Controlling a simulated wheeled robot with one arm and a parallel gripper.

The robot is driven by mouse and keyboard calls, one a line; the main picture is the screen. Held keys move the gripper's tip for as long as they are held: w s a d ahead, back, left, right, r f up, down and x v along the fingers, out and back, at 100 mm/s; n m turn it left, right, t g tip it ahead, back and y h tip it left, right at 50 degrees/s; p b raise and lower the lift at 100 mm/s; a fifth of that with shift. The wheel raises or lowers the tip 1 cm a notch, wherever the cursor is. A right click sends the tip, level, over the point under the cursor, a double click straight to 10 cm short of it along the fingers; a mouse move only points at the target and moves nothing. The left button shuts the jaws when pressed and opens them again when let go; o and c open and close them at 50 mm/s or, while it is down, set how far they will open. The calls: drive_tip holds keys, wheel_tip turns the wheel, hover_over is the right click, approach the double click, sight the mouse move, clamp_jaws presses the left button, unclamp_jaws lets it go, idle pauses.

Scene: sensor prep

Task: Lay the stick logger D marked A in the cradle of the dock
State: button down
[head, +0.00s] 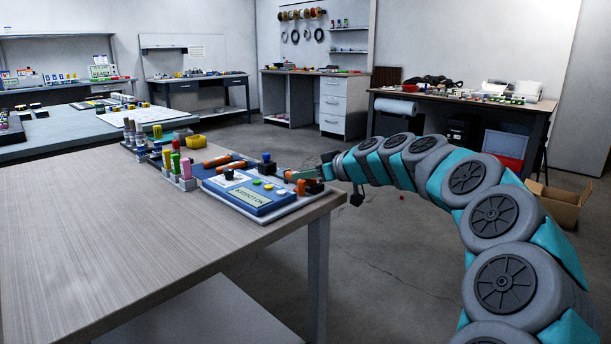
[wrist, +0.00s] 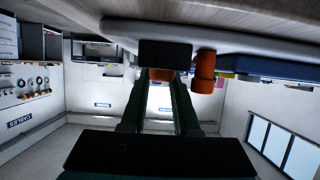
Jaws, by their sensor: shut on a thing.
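My gripper (head: 296,177) is at the right end of the dock (head: 243,195), low over its edge. In the wrist view the two dark green fingers (wrist: 161,85) close on an orange piece (wrist: 162,75), which looks like a stick logger's end. Most of it is hidden behind a black block (wrist: 165,53). A second orange cylinder (wrist: 203,72) stands beside the fingers, apart from them. Two more orange sticks (head: 217,161) lie at the back of the dock. The dock has a blue panel with a pale label. I cannot read a mark A or D on any stick, or tell whether the held one touches a cradle.
Upright coloured cylinders (head: 186,169) stand in a holder left of the dock, with a yellow bin (head: 195,140) behind. The wooden table (head: 110,230) is bare in front. Its right edge is close to the dock. A cardboard box (head: 558,203) sits on the floor at right.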

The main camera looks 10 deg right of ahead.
drive_tip(key=shift+f+b, duration=0.35)
drive_tip(key=shift+b, duration=0.15)
idle(0.3)
drive_tip(key=c, duration=0.6)
unclamp_jaws()
drive_tip(key=shift+a, duration=0.1)
drive_tip(key=shift+c, duration=1.1)
drive_tip(key=shift+o, duration=0.5)
drive_tip(key=shift+r, duration=0.7)
